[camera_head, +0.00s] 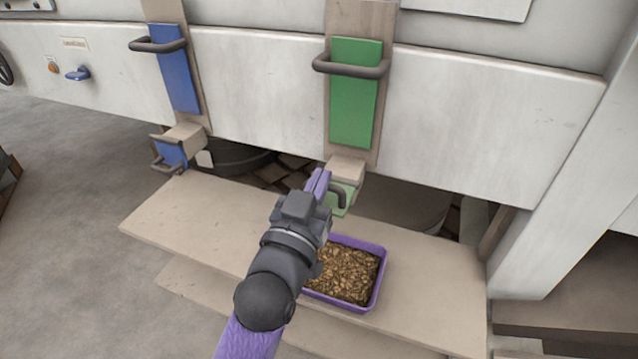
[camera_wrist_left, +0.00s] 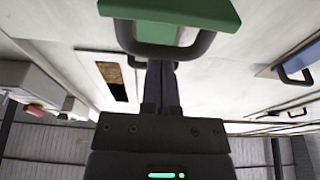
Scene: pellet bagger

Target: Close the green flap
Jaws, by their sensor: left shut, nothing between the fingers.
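The green flap (camera_head: 343,198) with a dark loop handle sits at the mouth of the beige chute below the tall green panel (camera_head: 354,110). My left gripper partly covers it, so its exact tilt is hard to tell. In the left wrist view the green flap (camera_wrist_left: 195,12) and its handle are at the top. My left gripper (camera_head: 319,182) is shut and empty, its fingertips right at the handle; I cannot tell whether they touch. The fingers also show in the left wrist view (camera_wrist_left: 162,75). My right gripper is not in view.
A purple tray (camera_head: 378,282) of brown pellets stands on the beige shelf (camera_head: 215,225) below the green chute. A blue panel (camera_head: 178,82) and a smaller blue flap (camera_head: 171,153) are to the left. The shelf's left part is clear.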

